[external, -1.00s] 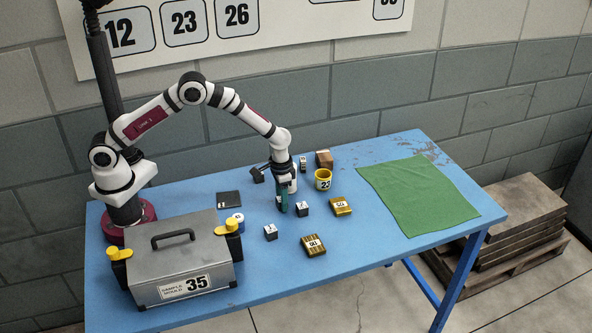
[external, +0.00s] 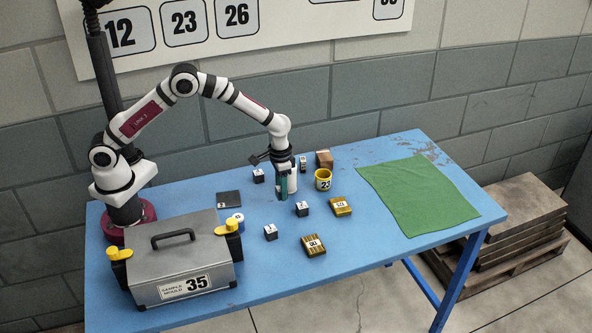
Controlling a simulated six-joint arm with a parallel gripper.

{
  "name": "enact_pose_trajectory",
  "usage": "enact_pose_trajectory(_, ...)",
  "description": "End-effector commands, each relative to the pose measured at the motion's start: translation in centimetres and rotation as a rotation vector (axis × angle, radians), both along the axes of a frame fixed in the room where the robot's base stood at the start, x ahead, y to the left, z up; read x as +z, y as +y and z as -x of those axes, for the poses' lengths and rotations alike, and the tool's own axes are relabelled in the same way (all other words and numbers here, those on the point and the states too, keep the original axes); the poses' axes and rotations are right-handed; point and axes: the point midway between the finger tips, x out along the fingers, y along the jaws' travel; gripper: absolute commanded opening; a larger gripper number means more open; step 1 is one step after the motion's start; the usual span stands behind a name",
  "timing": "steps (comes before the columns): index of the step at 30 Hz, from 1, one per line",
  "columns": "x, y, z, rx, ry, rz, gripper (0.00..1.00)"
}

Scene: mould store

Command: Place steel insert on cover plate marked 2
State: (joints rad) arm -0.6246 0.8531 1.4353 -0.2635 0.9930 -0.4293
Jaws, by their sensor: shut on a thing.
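My gripper (external: 284,194) has teal fingers and points down over the middle of the blue table, a little above its surface. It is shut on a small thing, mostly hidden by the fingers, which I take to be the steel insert. A flat dark plate (external: 229,199) lies left of the gripper; no number on it can be read. Small dark cubes with white labels stand behind the gripper (external: 258,176), right of it (external: 302,209) and in front of it (external: 270,232). Their marks are too small to read, so I cannot tell which thing is the cover plate marked 2.
A green cloth (external: 419,195) covers the table's right part.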

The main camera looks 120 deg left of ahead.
Motion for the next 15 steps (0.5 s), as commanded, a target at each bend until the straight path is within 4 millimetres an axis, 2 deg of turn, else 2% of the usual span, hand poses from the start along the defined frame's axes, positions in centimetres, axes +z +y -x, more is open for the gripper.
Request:
enact_pose_trajectory(1,0.6,-1.3,-0.2,-0.006,0.0,0.001,0.0)
enact_pose_trajectory(9,4.4,-7.7,-0.7,-0.006,-0.001,0.001,0.0)
enact_pose_trajectory(12,5.6,-9.7,-0.9,-0.006,0.0,0.001,0.0)
enact_pose_trajectory(15,6.3,-10.8,-0.9,-0.004,0.0,0.001,0.0)
